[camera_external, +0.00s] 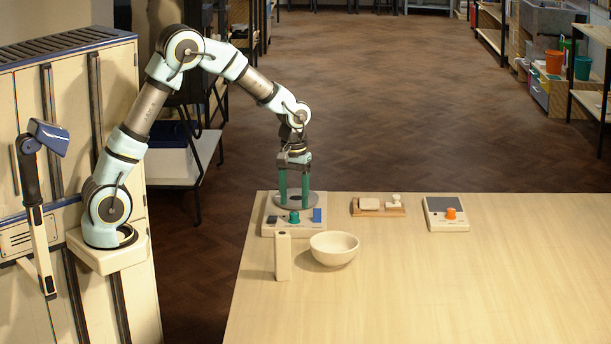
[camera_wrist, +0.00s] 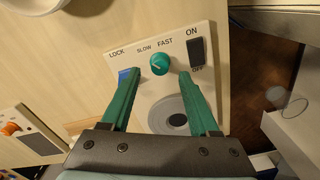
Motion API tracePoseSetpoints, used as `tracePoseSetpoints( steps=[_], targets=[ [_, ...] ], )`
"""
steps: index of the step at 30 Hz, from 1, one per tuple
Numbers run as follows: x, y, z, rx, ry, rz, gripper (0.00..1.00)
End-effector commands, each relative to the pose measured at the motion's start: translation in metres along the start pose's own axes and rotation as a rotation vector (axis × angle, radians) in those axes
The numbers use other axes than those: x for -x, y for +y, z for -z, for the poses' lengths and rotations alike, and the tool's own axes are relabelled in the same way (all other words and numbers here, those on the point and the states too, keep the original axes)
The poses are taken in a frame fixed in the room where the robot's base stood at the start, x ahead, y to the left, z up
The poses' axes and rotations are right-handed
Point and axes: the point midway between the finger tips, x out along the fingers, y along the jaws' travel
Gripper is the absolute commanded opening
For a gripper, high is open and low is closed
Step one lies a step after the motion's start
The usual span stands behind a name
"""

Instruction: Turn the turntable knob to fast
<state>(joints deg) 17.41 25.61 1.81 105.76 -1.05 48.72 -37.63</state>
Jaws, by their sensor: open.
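The turntable (camera_external: 267,229) is a pale box at the table's back left corner, with a round grey disc (camera_wrist: 177,116) on top. Its teal knob (camera_wrist: 160,64) sits by the printed words SLOW and FAST in the wrist view. A pale mark shows on the knob, but I cannot read its exact setting. The knob also shows in the external view (camera_external: 294,217). My gripper (camera_wrist: 159,76) is open and empty, its green fingers pointing down, one to each side of the knob in the wrist picture. I cannot tell whether they touch anything. In the external view, my gripper (camera_external: 294,202) is over the turntable.
A blue switch (camera_external: 318,215) marked LOCK and a dark ON/OFF switch (camera_wrist: 196,52) flank the knob. A pale bowl (camera_external: 334,249) and an upright pale block (camera_external: 283,257) stand in front. A device with an orange knob (camera_external: 450,213) stands right. The table's right side is clear.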

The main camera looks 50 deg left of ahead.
Motion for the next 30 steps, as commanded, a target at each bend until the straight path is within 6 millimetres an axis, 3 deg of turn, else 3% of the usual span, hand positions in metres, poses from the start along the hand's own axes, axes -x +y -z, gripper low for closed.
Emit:
tracePoseSetpoints(
  steps=[7,18,30],
  targets=[
    [-0.029,0.000,-0.001,0.000,-0.001,0.001,0.61],
    [-0.034,0.000,0.000,-0.001,0.001,-0.001,0.61],
    [-0.034,0.000,0.000,-0.001,0.001,-0.001,0.17]
  ],
)
